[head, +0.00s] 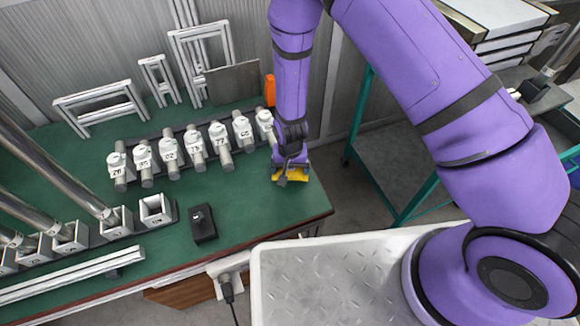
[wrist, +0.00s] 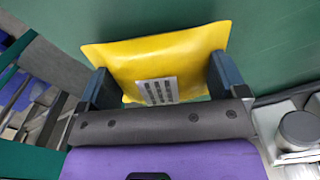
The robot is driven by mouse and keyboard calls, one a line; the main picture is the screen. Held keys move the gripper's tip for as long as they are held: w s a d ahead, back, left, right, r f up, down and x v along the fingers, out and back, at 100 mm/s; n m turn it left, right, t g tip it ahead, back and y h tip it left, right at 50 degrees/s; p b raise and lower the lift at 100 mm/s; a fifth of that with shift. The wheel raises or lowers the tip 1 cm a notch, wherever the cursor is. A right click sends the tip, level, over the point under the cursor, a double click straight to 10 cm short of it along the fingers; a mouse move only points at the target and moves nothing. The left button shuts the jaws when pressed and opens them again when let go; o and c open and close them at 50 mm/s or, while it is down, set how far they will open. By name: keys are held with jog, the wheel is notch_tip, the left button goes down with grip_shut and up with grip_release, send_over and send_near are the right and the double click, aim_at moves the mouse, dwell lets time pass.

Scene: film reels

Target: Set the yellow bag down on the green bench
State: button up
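The yellow bag (head: 291,174) is at the near right end of the green bench (head: 268,208), under my gripper (head: 291,178). In the wrist view the bag (wrist: 160,60) is a puffy yellow pouch with a printed label. The two fingers of my gripper (wrist: 160,75) lie along opposite sides of it, with the bag between them, and partly hide it. The bench (wrist: 270,45) shows behind the bag. The bag is low over the bench top or on it; I cannot tell whether its underside touches.
A row of numbered white and grey fittings (head: 195,145) stands just left of the bag. A black box (head: 203,223) lies nearer on the bench. The bench's right edge is close. A metal-topped surface (head: 330,270) is in front, and a teal-framed rack (head: 400,170) stands to the right.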

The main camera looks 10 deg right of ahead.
jog(key=shift+o, duration=0.4)
notch_tip(320, 180, up, 12)
jog(key=shift+r, duration=0.2)
jog(key=shift+r, duration=0.1)
jog(key=d+r+t, duration=0.1)
jog(key=d+r, duration=0.3)
jog(key=r, duration=0.5)
jog(key=d+r+y, duration=0.1)
jog(key=d+r, duration=0.3)
jog(key=r, duration=0.5)
jog(key=d+r+t, duration=0.1)
jog(key=d+r, duration=0.3)
jog(key=r, duration=0.5)
jog(key=s+d+r+t, duration=0.1)
jog(key=s+d+r, duration=0.5)
jog(key=s, duration=0.4)
jog(key=s+d+r+n+t+h, duration=0.1)
jog(key=s+d+r+t, duration=0.1)
jog(key=s+d+r, duration=0.5)
jog(key=s+r, duration=0.2)
jog(key=s, duration=0.1)
jog(key=shift+s+r, duration=0.2)
jog(key=shift+s, duration=0.15)
